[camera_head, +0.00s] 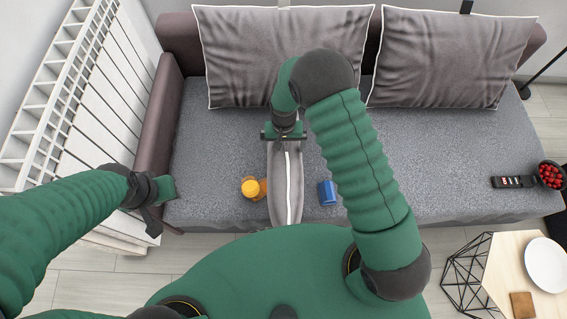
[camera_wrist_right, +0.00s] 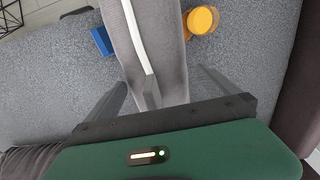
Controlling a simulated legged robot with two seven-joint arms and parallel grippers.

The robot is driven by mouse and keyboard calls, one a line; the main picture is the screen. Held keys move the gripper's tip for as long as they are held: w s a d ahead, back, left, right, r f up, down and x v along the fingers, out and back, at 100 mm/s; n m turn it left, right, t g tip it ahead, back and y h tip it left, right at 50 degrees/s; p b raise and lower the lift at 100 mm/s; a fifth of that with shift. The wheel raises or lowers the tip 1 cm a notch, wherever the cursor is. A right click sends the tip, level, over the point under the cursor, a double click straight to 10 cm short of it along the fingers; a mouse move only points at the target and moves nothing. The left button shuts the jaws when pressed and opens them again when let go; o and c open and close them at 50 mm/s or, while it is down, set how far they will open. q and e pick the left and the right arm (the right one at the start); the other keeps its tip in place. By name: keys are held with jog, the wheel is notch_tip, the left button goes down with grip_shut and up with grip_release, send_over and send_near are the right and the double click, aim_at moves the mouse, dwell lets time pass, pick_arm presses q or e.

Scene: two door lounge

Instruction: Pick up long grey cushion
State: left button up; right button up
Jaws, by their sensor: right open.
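The long grey cushion (camera_head: 278,190) with a pale edge strip stands narrow on the front middle of the sofa seat. It also shows in the right wrist view (camera_wrist_right: 165,35), running toward the gripper. My right gripper (camera_head: 284,138) is over the cushion's far end. In the right wrist view its two fingers (camera_wrist_right: 163,95) are spread, one on each side of the cushion, with gaps visible. The cushion is not clasped. My left gripper (camera_head: 160,192) is beside the sofa's left arm, away from the cushion; its jaws cannot be made out.
An orange-yellow object (camera_head: 250,188) lies just left of the cushion and a blue block (camera_head: 327,193) to its right. Two large grey cushions (camera_head: 285,50) (camera_head: 450,58) lean on the backrest. A remote (camera_head: 513,182) and a bowl of red fruit (camera_head: 549,175) are far right.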

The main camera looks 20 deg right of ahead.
jog(key=f, duration=0.1)
jog(key=d+f, duration=0.1)
jog(key=shift+w+f, duration=0.15)
jog(key=shift+f, duration=0.2)
jog(key=shift+d+f, duration=0.15)
jog(key=shift+d, duration=0.1)
jog(key=shift+a, duration=0.45)
jog(key=c, duration=1.1)
jog(key=shift+d, duration=0.3)
jog(key=c, duration=0.7)
jog(key=shift+a+r, duration=0.1)
jog(key=shift+r, duration=0.15)
